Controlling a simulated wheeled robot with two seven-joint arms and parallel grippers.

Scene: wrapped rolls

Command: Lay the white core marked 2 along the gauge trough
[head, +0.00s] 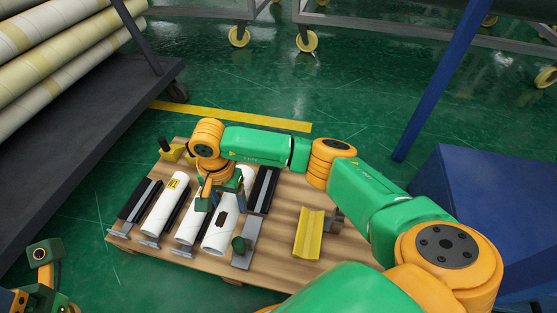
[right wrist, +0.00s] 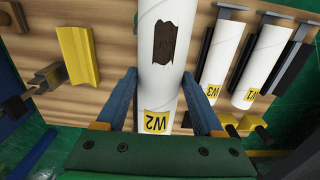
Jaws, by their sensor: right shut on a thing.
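The white core marked W2 (head: 219,236), with a dark brown patch on its side, is the rightmost of the white cores in the head view. In the right wrist view core W2 (right wrist: 163,85) runs between the blue fingers, its yellow label near the palm. My right gripper (right wrist: 165,105) is shut on it near the labelled end. I cannot tell whether the core is clear of its support. The yellow gauge trough (head: 309,234) lies empty on the board to the right; it also shows in the right wrist view (right wrist: 78,55). Part of my left arm shows at lower left; its fingers are unclear.
Cores W1 (right wrist: 257,68) and W3 (right wrist: 216,65) lie beside W2 on the wooden board (head: 277,240). Black and grey rails stand between them. Board between there and the trough is bare.

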